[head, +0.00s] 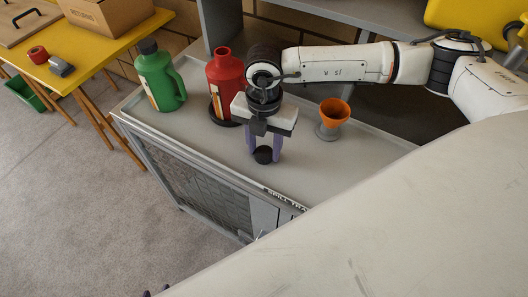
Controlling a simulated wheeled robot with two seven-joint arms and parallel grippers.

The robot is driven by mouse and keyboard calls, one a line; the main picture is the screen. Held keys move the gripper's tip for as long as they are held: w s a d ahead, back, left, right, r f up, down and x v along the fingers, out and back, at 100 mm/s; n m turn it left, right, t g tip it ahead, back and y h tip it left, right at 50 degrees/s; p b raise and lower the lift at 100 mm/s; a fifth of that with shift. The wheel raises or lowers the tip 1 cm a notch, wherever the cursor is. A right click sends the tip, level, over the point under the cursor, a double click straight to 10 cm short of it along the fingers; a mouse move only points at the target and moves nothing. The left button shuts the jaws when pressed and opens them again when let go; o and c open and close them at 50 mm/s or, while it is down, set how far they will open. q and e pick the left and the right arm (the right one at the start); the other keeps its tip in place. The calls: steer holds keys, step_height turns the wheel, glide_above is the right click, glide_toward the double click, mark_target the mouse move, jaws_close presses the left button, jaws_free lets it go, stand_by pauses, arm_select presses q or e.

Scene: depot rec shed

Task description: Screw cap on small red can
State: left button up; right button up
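The red can (226,88) stands upright on the bench, on a dark round base. Its neck is bare, with no cap on it. My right gripper (264,156) points down over the bench, right of and nearer than the red can. Its purple fingers are on either side of a black cap (263,155), apart from the can. I cannot tell whether the fingers press on the cap or whether it rests on the bench. Only small purple tips of my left gripper (156,292) show at the bottom edge; its state is unclear.
A green jug (160,80) with a dark cap stands left of the red can. An orange cup (334,113) on a grey stand is to the right. The bench (205,137) has free room at its front. A yellow table (95,48) holds a cardboard box (108,15) and small items.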

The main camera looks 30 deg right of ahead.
mark_target(264, 152)
steer(key=c, duration=0.5)
step_height(264, 152, up, 10)
steer(key=shift+r+b, duration=0.1)
steer(key=shift+b, duration=0.2)
